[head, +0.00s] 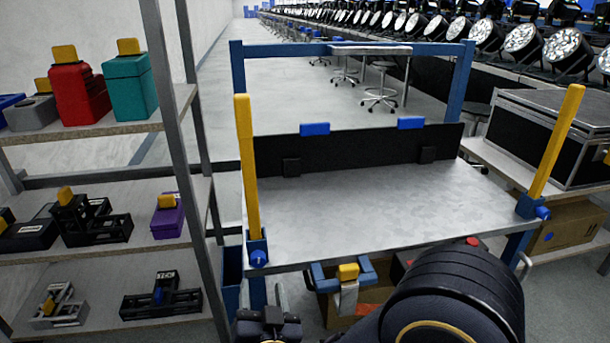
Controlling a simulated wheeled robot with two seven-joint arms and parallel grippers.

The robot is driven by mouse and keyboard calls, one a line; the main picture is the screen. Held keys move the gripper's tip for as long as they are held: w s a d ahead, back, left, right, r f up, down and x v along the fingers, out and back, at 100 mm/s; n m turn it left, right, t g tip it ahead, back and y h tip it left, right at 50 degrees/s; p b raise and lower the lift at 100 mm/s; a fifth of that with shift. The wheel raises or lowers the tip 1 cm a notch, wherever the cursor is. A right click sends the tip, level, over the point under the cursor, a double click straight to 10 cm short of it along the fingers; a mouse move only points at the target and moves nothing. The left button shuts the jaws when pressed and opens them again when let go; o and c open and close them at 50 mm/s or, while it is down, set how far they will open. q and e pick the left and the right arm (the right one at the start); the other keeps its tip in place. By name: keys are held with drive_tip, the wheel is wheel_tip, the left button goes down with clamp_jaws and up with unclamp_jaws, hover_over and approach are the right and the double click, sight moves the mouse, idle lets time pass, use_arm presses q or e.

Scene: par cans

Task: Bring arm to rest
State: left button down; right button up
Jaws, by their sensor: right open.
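My right arm (455,305) comes in at the bottom, its thick black link in front of the lower right of the workbench. My right gripper (268,324) is at the bottom edge, left of that link, and partly cut off by the frame. It is open, and I see nothing held in it. It is in front of the workbench's near left corner. My left gripper is not in view.
The grey workbench (380,210) has a bare top, a black back panel (360,150) and two yellow posts (247,165). A shelf rack (110,250) with several fixtures and boxes stands left. A black case (540,135) stands right. Cardboard boxes (570,228) sit low.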

drive_tip(key=d+r+g+y, duration=0.1)
drive_tip(key=d+r+g, duration=0.2)
drive_tip(key=d, duration=0.6)
drive_tip(key=d+r+g+y, duration=0.1)
drive_tip(key=d+r+g, duration=0.15)
drive_tip(key=d, duration=0.65)
drive_tip(key=s+d+f+m+g+h+p, duration=0.1)
drive_tip(key=s+d+f+g+h, duration=0.15)
drive_tip(key=s+d, duration=0.55)
drive_tip(key=s+d+f+g+h, duration=0.1)
drive_tip(key=s+d+f+g, duration=0.15)
drive_tip(key=s+d, duration=0.65)
wheel_tip(320, 180, up, 34)
drive_tip(key=s+a+g+p, duration=0.1)
drive_tip(key=a+p, duration=0.1)
drive_tip(key=p, duration=3.2)
drive_tip(key=shift+s+a+r, duration=0.25)
drive_tip(key=shift+s, duration=0.05)
